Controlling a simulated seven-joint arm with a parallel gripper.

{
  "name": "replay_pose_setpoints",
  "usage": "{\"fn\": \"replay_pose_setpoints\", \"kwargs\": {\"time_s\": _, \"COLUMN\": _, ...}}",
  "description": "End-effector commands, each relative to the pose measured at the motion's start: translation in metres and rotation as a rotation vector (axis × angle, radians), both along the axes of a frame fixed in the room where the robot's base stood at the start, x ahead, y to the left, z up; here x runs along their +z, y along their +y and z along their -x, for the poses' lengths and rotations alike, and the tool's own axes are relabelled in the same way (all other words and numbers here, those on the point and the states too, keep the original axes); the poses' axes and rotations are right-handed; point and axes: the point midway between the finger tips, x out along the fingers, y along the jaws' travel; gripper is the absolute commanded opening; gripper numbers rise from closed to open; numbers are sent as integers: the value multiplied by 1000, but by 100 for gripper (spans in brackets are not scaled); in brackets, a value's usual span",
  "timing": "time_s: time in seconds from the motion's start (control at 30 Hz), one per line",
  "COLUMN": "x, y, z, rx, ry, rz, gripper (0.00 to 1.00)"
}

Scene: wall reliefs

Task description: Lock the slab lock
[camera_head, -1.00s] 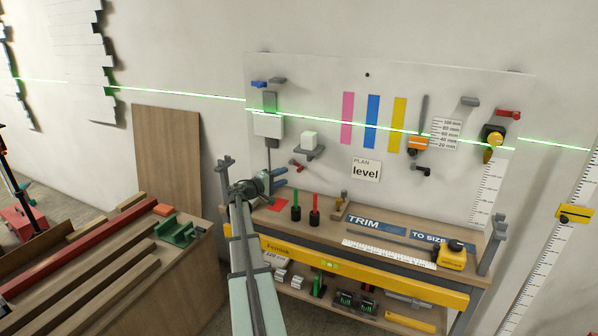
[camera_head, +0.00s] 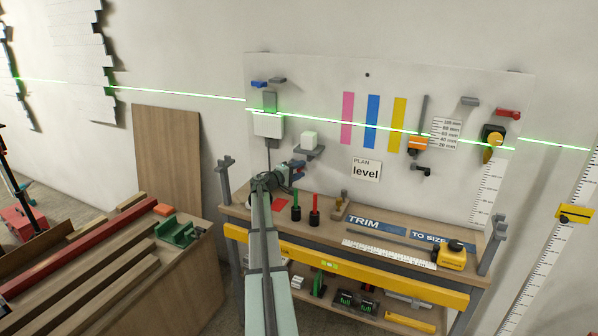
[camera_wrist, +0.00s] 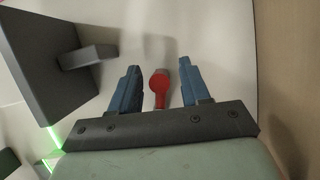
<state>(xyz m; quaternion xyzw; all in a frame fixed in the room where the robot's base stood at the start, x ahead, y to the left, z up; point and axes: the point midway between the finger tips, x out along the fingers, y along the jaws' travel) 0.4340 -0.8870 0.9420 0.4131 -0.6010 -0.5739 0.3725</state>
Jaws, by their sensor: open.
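A small red-ended lever (camera_wrist: 160,84), which I take to be the slab lock, sticks out from the white wall panel. In the wrist view it stands between my gripper's two blue fingers (camera_wrist: 158,90), with a gap on each side. In the head view my gripper (camera_head: 298,170) is at the lever, just below the grey slab (camera_head: 309,152), and mostly hides it. My gripper is open. A pale block (camera_head: 310,139) sits on the slab.
A dark grey block with a protruding bar (camera_wrist: 88,56) lies close left of the fingers in the wrist view. Below stands a workbench (camera_head: 330,217) with red and green upright tools. A white box (camera_head: 268,125) hangs left of the slab.

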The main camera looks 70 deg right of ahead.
Motion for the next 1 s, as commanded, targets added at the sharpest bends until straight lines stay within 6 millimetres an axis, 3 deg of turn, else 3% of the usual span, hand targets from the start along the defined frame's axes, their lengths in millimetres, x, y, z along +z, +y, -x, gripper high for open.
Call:
{"fn": "replay_pose_setpoints", "kwargs": {"time_s": 0.07, "x": 0, "y": 0, "z": 0, "rx": 0, "ry": 0, "rz": 0, "gripper": 44}}
{"fn": "replay_pose_setpoints", "kwargs": {"time_s": 0.53, "x": 0, "y": 0, "z": 0, "rx": -1, "ry": 0, "rz": 0, "gripper": 0}}
{"fn": "replay_pose_setpoints", "kwargs": {"time_s": 1.0, "x": -4, "y": 0, "z": -1, "rx": 0, "ry": -82, "rz": -1, "gripper": 0}}
